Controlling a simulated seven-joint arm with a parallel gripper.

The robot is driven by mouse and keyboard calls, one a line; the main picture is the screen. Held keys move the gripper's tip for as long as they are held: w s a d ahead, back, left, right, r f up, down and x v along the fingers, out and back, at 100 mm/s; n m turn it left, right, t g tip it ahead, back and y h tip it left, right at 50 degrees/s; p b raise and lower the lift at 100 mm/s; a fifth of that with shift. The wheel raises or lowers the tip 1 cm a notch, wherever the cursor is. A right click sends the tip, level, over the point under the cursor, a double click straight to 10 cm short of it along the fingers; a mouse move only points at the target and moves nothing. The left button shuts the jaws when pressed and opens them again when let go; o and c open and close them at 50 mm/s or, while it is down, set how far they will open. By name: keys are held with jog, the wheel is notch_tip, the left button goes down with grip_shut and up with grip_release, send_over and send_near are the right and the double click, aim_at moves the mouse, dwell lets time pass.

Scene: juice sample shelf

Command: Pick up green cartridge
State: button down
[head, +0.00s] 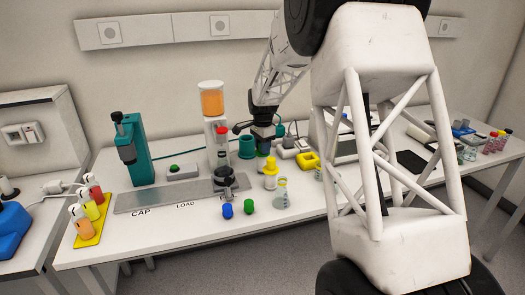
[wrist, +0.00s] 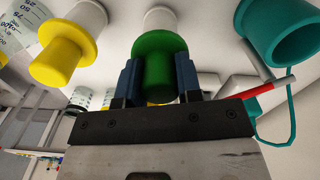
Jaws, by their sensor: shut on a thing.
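The green cartridge (wrist: 160,50) has a wide green flange and a white body. In the wrist view it sits between the two blue fingers of my gripper (wrist: 159,82), which is shut on it. In the head view my gripper (head: 263,146) is at the middle of the bench, toward the back, and the cartridge is mostly hidden there. I cannot tell whether the cartridge is clear of the bench. A yellow cartridge (wrist: 66,50) of like shape is beside it in the wrist view; it stands in front of my gripper in the head view (head: 270,172).
A teal cup (wrist: 285,30) is close to the right finger in the wrist view. A yellow block (head: 308,161) and a beaker (head: 281,194) stand nearby. A blue cap (head: 227,211) and a green cap (head: 249,206) lie at the front. The orange dispenser (head: 212,100) rises at left.

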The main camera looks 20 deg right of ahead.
notch_tip(320, 180, up, 9)
jog(key=shift+f, duration=0.1)
dwell(0.4)
jog(key=shift+f, duration=0.1)
dwell(0.6)
